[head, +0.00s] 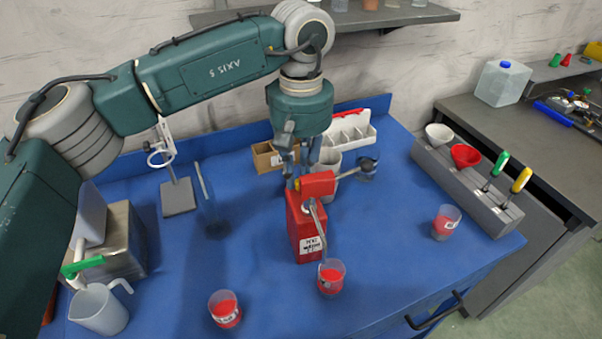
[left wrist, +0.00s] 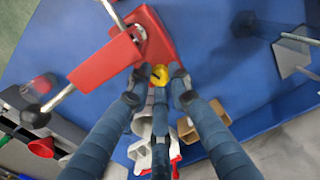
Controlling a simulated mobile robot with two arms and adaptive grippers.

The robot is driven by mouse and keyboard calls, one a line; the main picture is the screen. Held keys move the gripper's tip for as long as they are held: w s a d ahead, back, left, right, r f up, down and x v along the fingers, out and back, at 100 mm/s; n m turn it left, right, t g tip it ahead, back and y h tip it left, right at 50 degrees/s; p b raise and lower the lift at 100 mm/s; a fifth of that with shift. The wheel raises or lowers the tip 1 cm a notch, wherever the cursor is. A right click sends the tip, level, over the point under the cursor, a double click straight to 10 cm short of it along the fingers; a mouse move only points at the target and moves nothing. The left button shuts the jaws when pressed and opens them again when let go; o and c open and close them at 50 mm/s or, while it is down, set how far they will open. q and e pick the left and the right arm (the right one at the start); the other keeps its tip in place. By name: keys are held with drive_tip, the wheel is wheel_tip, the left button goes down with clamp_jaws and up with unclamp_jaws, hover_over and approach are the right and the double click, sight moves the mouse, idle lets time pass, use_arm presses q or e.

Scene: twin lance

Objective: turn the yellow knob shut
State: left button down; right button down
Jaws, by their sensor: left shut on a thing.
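The red dispenser (head: 297,222) stands upright near the middle of the blue table, with a metal spout and a black-tipped lever. Its yellow knob (left wrist: 159,74) shows in the left wrist view, on the side facing my gripper; in the head view only a small bit of yellow (head: 298,184) shows. My left gripper (left wrist: 157,88) has its fingertips around the knob, shut on it. In the head view this gripper (head: 296,178) comes down behind the dispenser's red head. A beaker (head: 331,276) with red contents stands under the spout. My right gripper is not in view.
Other beakers with red contents stand at the front (head: 225,309) and right (head: 446,222). A white pitcher (head: 100,309) is at the left front. A cardboard box (head: 268,160), a white bin (head: 352,130) and a grey tool rack (head: 465,190) stand behind and right.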

use_arm(q)
drive_tip(key=shift+r, duration=0.1)
idle(0.5)
drive_tip(key=c, duration=1.6)
unclamp_jaws()
drive_tip(key=shift+o, duration=0.2)
wheel_tip(320, 180, up, 12)
